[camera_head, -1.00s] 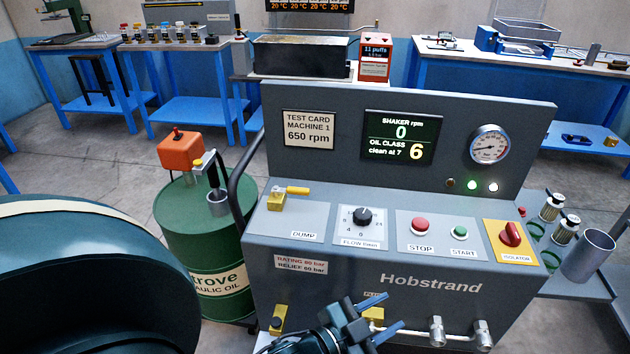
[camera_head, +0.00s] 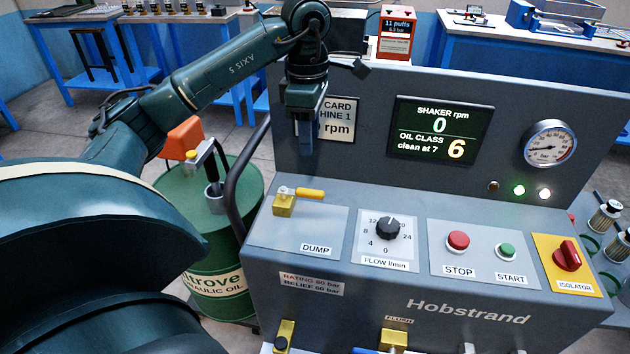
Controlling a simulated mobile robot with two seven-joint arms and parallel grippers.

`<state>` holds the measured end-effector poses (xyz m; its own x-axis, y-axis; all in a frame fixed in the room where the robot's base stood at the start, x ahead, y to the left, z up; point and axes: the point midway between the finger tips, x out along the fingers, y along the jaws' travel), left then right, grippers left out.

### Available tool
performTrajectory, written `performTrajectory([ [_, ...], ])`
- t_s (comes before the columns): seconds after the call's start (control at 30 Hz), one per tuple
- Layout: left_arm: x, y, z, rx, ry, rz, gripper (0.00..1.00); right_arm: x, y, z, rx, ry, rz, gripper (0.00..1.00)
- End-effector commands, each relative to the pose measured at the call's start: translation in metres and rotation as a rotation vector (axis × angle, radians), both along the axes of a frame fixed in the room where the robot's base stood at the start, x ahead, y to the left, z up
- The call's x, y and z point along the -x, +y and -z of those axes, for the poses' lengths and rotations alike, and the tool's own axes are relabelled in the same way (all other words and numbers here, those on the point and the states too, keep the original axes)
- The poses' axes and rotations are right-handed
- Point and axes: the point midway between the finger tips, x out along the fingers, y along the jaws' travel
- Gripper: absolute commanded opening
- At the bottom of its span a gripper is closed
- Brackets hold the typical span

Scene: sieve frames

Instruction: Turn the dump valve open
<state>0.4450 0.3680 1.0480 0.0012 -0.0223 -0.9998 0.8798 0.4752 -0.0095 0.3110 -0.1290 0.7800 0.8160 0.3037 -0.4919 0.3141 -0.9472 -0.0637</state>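The dump valve has a yellow body (camera_head: 284,208) at the left end of the sloping panel, above the DUMP label. Its yellow lever (camera_head: 310,194) points right across the plate. My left gripper (camera_head: 306,150) hangs fingers-down above and behind the valve, in front of the test card. It is apart from the lever, with nothing visible in its fingers. Its fingers overlap in this view, so their opening is unclear. My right gripper cannot be made out; a small blue piece shows at the bottom edge.
The panel also carries a flow knob (camera_head: 388,229), a red stop button (camera_head: 458,241), a green start button (camera_head: 506,251) and a red isolator (camera_head: 567,255). The display (camera_head: 439,131) reads 0 rpm, class 6. A green drum (camera_head: 218,268) and dark hose (camera_head: 240,180) stand left.

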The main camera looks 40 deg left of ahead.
Motion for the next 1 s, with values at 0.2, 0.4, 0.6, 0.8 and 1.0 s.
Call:
performTrajectory([
  [0.2,0.002,0.008,0.017,-0.027,0.008,-0.009,0.4,0.002,0.001,0.002,0.0,0.004,-0.006,0.0],
  [0.4,0.003,0.007,0.059,-0.026,0.01,-0.009,0.4,0.004,0.001,0.002,0.0,0.008,-0.005,0.0],
  [0.6,0.002,0.007,0.098,-0.024,0.008,-0.008,0.4,0.004,0.001,0.001,0.001,0.009,-0.003,0.0],
  [0.8,0.002,0.006,0.121,-0.023,0.004,-0.009,0.4,0.003,0.002,0.001,-0.001,0.01,0.001,0.0],
  [1.0,0.002,0.006,0.128,-0.023,0.002,-0.008,0.4,0.003,0.001,0.001,0.0,0.01,0.002,0.0],
])
